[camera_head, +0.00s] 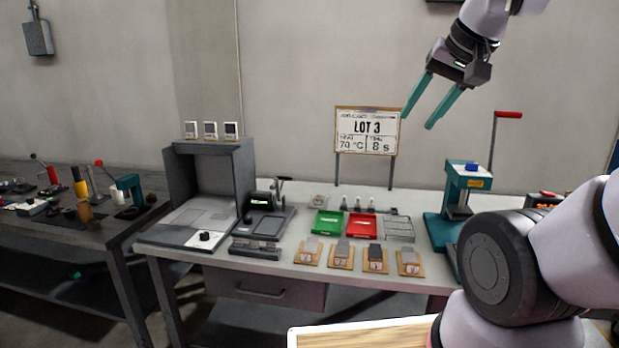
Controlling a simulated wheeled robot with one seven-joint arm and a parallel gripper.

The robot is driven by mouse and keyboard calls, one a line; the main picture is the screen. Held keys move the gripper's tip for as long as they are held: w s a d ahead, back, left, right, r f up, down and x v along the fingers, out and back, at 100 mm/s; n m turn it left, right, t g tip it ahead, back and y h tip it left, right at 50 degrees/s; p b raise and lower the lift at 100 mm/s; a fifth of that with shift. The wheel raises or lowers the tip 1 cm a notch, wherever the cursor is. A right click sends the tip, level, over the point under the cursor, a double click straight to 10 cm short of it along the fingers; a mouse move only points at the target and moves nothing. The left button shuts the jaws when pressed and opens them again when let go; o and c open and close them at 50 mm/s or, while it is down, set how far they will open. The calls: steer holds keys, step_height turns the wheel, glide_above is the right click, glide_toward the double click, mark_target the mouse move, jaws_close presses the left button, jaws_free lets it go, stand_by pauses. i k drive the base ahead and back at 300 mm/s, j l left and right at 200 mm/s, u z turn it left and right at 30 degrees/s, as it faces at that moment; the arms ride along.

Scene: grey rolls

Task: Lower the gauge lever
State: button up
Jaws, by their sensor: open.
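My gripper (417,120) is open and empty, with two teal fingers pointing down and left. It hangs high above the back of the bench, in front of the wall and above right of the LOT 3 sign. A dark device (262,199) with a small lever (281,182) stands at the bench's middle left, far from my gripper; it looks like the gauge, but its details are too small to be sure. The lever's short arm appears raised. A teal press (466,190) at the right has a tall upright lever with a red handle (508,114).
The bench (390,268) carries a green tray (327,222), a red tray (365,232), a wire rack (397,228) and several labelled sample blocks. A grey booth (212,170) stands left. The LOT 3 sign (366,132) stands behind. Another cluttered bench is far left.

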mark_target(277, 188)
steer(key=i+j+u, duration=0.1)
steer(key=i, duration=0.35)
steer(key=i+j+u, duration=0.1)
steer(key=i+j, duration=0.2)
steer(key=i, duration=0.15)
